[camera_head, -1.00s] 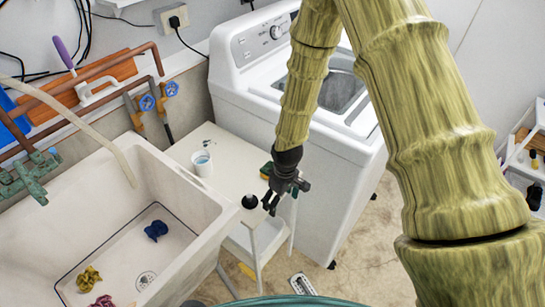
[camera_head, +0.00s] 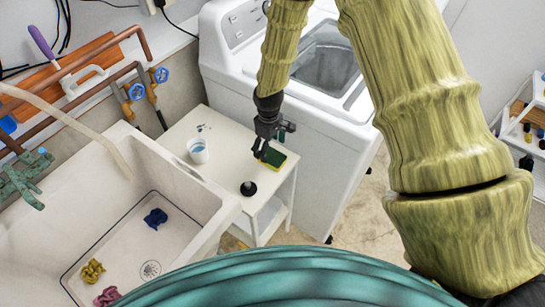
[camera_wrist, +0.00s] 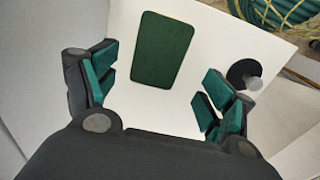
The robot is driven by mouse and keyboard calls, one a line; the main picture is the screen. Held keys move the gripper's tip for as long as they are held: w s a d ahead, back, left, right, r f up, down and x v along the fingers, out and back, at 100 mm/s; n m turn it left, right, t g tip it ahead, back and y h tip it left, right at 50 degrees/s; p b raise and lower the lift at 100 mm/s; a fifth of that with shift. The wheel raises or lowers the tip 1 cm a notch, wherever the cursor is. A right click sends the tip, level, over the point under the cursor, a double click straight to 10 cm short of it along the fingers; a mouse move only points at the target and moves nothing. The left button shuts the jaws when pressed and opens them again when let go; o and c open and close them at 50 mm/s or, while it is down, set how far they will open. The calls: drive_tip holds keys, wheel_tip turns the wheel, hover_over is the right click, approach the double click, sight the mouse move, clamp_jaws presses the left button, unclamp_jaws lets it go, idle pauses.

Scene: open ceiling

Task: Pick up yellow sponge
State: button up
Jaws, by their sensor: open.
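The sponge (camera_head: 275,161) lies flat on the small white table (camera_head: 205,128) beside the washing machine. It has a dark green top and a yellow edge. In the wrist view the green face of the sponge (camera_wrist: 163,50) shows ahead of and between the fingers, with white tabletop around it. My gripper (camera_head: 268,148) is at the sponge in the head view and covers part of it. In the wrist view my gripper (camera_wrist: 155,88) is open, with its teal pads apart and nothing between them.
A black plunger-like object (camera_head: 248,188) stands on the table near the sponge; it also shows in the wrist view (camera_wrist: 243,76). A white cup (camera_head: 198,151) stands further left. The white washing machine (camera_head: 300,85) rises behind the table. A sink (camera_head: 195,200) with crumpled cloths is at left.

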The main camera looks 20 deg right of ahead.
sight(272, 155)
drive_tip(key=shift+s+d+f+p, duration=0.1)
drive_tip(key=shift+d+f+p, duration=0.1)
drive_tip(key=shift+f+p, duration=0.35)
drive_tip(key=shift+s+d+f+p, duration=0.1)
drive_tip(key=shift+d+f+p, duration=0.2)
drive_tip(key=shift+f, duration=0.45)
drive_tip(key=shift+f+p, duration=0.45)
drive_tip(key=shift+f, duration=1)
drive_tip(key=c, duration=0.8)
drive_tip(key=shift+o, duration=0.2)
